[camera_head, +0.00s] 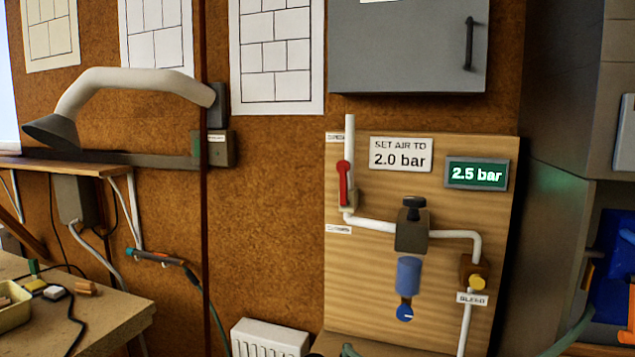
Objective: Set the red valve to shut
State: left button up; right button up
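The red valve lever (344,182) is on a white vertical pipe (350,135) at the left of a wooden board (440,270). Neither of my grippers is in view, and nothing touches the lever.
The board also carries a dark regulator knob (414,209), a green 2.5 bar display (477,173), a "SET AIR TO 2.0 bar" sign (400,154) and a yellow bleed knob (477,283). A grey cabinet (400,45) hangs above. The space before the lever is clear.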

aim_at(343, 167)
jog(key=z, duration=0.45)
jog(key=j+z, duration=0.2)
jog(key=z, duration=0.15)
jog(key=j+z, duration=0.2)
jog(key=z, duration=0.2)
jog(key=j+z, duration=0.6)
jog(key=j, duration=0.15)
jog(key=k+j+z, duration=0.15)
jog(key=j+z, duration=0.15)
jog(key=k+j, duration=0.1)
jog(key=j, duration=0.2)
jog(key=k+j+z, duration=0.1)
jog(key=j, duration=0.25)
jog(key=k+j, duration=0.15)
jog(key=j, duration=0.15)
